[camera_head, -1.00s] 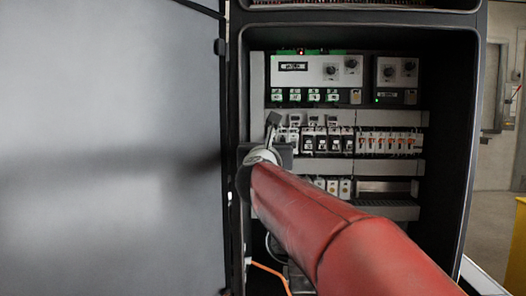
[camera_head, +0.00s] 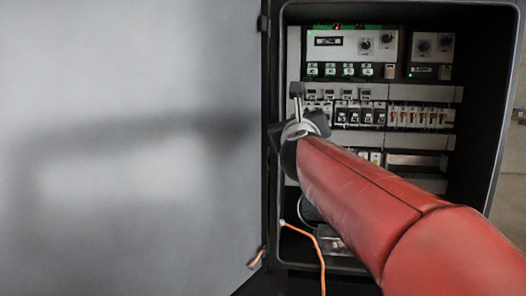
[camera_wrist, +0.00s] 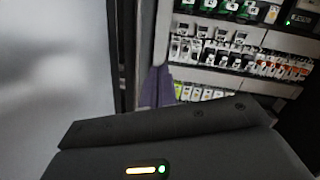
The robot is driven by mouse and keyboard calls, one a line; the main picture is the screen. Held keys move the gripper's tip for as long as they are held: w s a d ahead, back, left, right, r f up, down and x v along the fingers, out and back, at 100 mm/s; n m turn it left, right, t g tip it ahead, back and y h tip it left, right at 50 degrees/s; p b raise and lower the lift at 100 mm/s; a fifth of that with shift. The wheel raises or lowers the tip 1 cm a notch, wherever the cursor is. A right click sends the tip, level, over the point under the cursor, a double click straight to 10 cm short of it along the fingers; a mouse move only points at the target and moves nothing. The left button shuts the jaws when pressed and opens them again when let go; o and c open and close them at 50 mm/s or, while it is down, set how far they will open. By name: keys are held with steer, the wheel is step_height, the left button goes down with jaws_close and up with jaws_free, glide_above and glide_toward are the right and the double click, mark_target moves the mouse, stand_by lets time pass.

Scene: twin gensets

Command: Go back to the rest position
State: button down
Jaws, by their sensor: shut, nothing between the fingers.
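My red arm (camera_head: 375,205) reaches from the lower right toward the open cabinet (camera_head: 497,150). My gripper (camera_head: 296,90) is at its end, near the left edge of the cabinet's opening, in front of the rows of breakers. The dark housing of my gripper fills the bottom of that view. I cannot tell how far the fingers are from the breakers, but no contact shows.
The open grey cabinet door (camera_head: 130,150) fills the left side. Inside the cabinet are control modules (camera_head: 350,45), black breakers (camera_head: 360,114) and orange-marked breakers (camera_head: 420,117). An orange cable (camera_head: 318,255) hangs at the lower opening.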

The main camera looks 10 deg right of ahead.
steer(key=s+a+f+n+g+y, duration=0.3)
steer(key=s+f+n, duration=0.4)
steer(key=f+n, duration=0.3)
steer(key=s+a+f+n+g+y, duration=0.35)
steer(key=s+f+n, duration=0.4)
steer(key=n, duration=0.45)
steer(key=s+d+f+n+g+h, duration=0.1)
steer(key=s+d+f+n+g, duration=0.2)
steer(key=s+f+n, duration=0.3)
steer(key=s+d+f+n+g+h, duration=0.2)
steer(key=s+f+n, duration=0.4)
steer(key=s+f, duration=0.5)
steer(key=shift+d+f+g, duration=0.6)
steer(key=shift+d+g, duration=0.1)
steer(key=shift+g, duration=0.45)
steer(key=shift+w, duration=0.1)
